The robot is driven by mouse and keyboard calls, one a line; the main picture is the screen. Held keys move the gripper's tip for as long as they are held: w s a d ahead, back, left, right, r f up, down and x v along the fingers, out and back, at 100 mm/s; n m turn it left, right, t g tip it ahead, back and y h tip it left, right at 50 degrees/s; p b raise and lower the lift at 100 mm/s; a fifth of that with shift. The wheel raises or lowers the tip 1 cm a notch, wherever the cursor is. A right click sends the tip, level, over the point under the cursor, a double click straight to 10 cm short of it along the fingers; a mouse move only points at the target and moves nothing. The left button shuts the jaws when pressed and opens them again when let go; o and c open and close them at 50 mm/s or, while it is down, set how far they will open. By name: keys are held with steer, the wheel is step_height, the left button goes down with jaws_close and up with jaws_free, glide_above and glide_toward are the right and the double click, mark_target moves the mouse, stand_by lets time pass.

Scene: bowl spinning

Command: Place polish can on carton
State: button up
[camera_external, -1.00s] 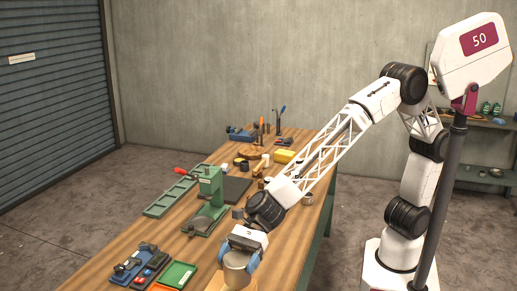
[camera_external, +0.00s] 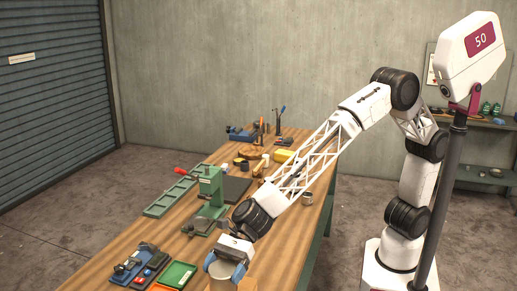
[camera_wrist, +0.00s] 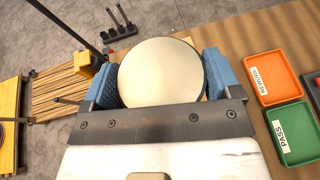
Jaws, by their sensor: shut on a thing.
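The polish can, a round thing with a flat cream top, shows in the wrist view (camera_wrist: 160,72) between my gripper's (camera_wrist: 158,78) two blue fingers. In the external view my gripper (camera_external: 224,268) is low over the front end of the bench, shut on the can (camera_external: 221,271). A tan block (camera_external: 248,284), possibly the carton, shows just right of the gripper at the bottom edge. A small tan strip shows behind the can in the wrist view. The can hides most of what lies under it, so I cannot tell whether it touches anything.
An orange tray (camera_wrist: 271,77) and a green tray (camera_wrist: 303,131) lie right of the can in the wrist view. A green press (camera_external: 208,200) stands farther back on the bench. A slatted wooden surface (camera_wrist: 62,92) and a yellow block (camera_wrist: 93,65) are on the left.

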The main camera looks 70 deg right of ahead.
steer(key=shift+f, duration=1.2)
steer(key=shift+f, duration=0.1)
steer(key=o, duration=1)
steer(key=shift+f, duration=0.1)
steer(key=shift+d+r, duration=0.1)
steer(key=shift+r, duration=0.1)
steer(key=shift+d+r, duration=0.1)
steer(key=shift+d, duration=0.1)
steer(key=v, duration=1.1)
steer(key=shift+d+r, duration=0.1)
steer(key=shift+d, duration=0.05)
